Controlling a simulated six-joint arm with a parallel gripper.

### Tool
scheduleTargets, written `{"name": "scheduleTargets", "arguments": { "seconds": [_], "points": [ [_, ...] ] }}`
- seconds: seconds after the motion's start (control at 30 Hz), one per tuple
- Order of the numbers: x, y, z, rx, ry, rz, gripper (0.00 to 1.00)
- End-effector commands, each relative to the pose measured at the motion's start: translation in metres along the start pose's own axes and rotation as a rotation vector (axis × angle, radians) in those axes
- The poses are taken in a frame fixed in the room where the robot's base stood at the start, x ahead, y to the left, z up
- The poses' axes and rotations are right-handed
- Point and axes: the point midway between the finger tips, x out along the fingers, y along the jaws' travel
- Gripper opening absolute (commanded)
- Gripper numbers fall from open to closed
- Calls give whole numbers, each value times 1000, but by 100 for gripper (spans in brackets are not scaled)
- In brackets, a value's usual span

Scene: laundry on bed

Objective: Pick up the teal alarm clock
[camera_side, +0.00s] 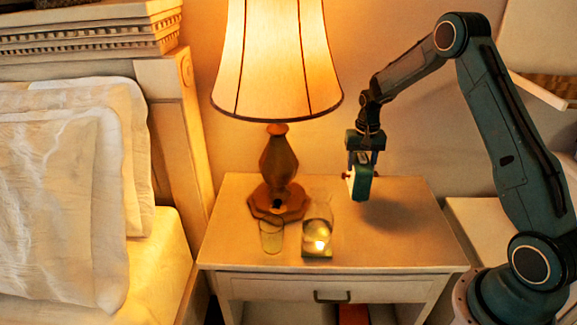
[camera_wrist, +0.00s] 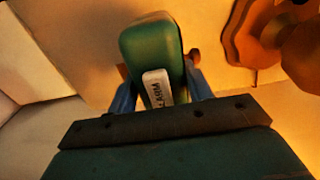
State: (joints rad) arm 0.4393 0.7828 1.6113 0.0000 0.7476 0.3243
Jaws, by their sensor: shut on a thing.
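The teal alarm clock (camera_side: 362,183) is held between the fingers of my gripper (camera_side: 361,165), above the right half of the nightstand top. A dark shadow lies on the wood below and to the right of it, and the clock looks clear of the surface. In the wrist view the clock (camera_wrist: 151,50) shows its green top and a pale button with lettering that reads "ALARM" in part. My gripper (camera_wrist: 160,82) has a blue finger on each side of it. The clock's face is hidden in the wrist view.
The nightstand (camera_side: 412,235) bears a lit lamp (camera_side: 279,165) with a wooden base, a small clear glass (camera_side: 271,238) and a taller glass vessel (camera_side: 317,225) with a bright spot in it. These stand left of my gripper. The right part of the top is clear. A bed (camera_side: 70,200) is at left.

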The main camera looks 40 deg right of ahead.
Motion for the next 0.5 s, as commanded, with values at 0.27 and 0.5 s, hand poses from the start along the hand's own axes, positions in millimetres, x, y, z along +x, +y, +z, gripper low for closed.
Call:
{"name": "scheduleTargets", "arguments": {
  "seconds": [0.27,0.5],
  "points": [
    [-63,0,-1,0,7,-2,15],
    [-104,0,-1,0,5,-2,15]
  ]
}}
